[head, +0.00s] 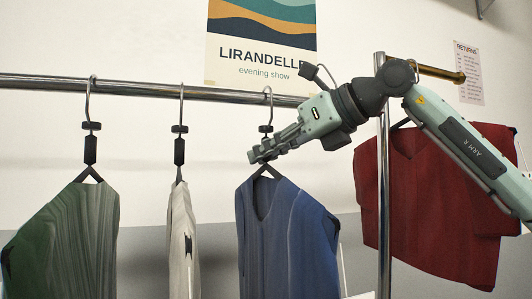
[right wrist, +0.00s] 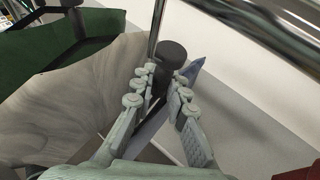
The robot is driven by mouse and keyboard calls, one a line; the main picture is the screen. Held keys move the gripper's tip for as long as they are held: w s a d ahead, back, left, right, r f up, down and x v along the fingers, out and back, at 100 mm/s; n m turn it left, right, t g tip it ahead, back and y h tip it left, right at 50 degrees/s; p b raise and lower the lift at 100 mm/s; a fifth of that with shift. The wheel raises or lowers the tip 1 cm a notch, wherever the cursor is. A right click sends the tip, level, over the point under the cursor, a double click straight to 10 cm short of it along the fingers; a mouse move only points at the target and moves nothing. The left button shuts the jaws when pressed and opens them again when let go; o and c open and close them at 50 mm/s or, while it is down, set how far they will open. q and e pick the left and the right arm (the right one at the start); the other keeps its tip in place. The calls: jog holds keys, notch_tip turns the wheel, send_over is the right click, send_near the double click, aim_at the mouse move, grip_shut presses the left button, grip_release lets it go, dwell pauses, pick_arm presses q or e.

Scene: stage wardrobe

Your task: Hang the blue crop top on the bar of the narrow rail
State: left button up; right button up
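The blue crop top (head: 290,240) hangs on a black hanger from the long chrome rail (head: 150,88) in the head view. Its hook (head: 268,97) is over that rail. My right gripper (head: 256,156) is at the hanger's neck, just above the top's collar, and hides the grip block there. In the right wrist view my fingers (right wrist: 163,88) lie close against both sides of the black grip block (right wrist: 172,56), with no clear gap. A brass bar (head: 438,73) runs from the chrome post at the right, behind my right arm. My left gripper is not in view.
A green garment (head: 65,240) and a pale one (head: 183,240) hang left of the blue top. A dark red top (head: 430,215) hangs at the right, behind the upright chrome post (head: 384,215). A poster (head: 262,30) is on the wall.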

jog(key=o, duration=0.5)
jog(key=shift+d, duration=0.1)
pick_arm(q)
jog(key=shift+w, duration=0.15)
pick_arm(e)
jog(key=v, duration=1.2)
jog(key=shift+r, duration=0.1)
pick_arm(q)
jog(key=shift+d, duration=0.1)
